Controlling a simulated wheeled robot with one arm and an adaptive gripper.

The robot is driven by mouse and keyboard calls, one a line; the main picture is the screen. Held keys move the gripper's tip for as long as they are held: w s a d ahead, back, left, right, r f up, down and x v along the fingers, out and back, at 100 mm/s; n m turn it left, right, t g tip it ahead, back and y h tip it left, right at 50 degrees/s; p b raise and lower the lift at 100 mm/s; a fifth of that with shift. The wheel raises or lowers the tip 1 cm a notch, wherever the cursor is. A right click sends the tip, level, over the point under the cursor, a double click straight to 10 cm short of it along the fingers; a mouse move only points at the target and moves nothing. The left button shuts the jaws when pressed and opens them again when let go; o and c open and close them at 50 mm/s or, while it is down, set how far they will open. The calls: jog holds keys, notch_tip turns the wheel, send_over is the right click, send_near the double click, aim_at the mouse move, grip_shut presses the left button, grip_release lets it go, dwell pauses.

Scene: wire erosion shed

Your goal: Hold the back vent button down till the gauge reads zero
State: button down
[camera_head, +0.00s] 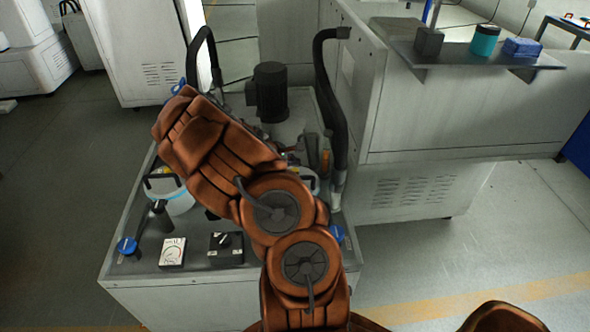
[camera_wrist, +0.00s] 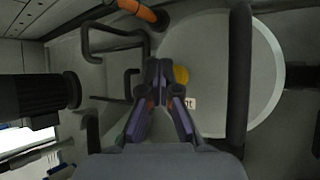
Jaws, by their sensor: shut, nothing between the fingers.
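In the wrist view my gripper (camera_wrist: 160,66) is shut and empty, its fingertips over the edge of a round pale lid (camera_wrist: 210,40). A yellow button (camera_wrist: 182,75) shows on the lid just right of the fingertips, partly covered by them. Whether they touch it I cannot tell. A small white label (camera_wrist: 190,104) ending in "nt" is beside it. In the head view my arm hides the gripper and button.
A canister (camera_head: 173,200) with a black handle stands left of my arm. A black motor (camera_head: 270,92) and thick black hoses (camera_head: 327,90) rise behind. In the wrist view a dark bar (camera_wrist: 239,80) crosses the lid.

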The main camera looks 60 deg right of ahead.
jog(key=shift+r+p, duration=1.3)
jog(key=shift+r, duration=1.3)
jog(key=shift+a+r, duration=0.1)
jog(key=shift+r, duration=0.1)
jog(key=s+a+r+m+y, duration=0.1)
jog(key=s+a+r+m, duration=0.15)
jog(key=a+r, duration=0.5)
jog(key=s+a+r+m+y, duration=0.1)
jog(key=s+a+r+m, duration=0.3)
jog(key=a, duration=0.7)
jog(key=s+a+r+y, duration=0.1)
jog(key=s+a+y, duration=0.2)
jog(key=a, duration=1.1)
jog(key=s+a+r+y, duration=0.1)
jog(key=s+a+y, duration=0.2)
jog(key=s+a, duration=0.7)
jog(key=a, duration=0.5)
jog(key=shift+r+n+t+y, duration=0.25)
jog(key=shift+n+t+y, duration=0.1)
jog(key=shift+t+y, duration=0.05)
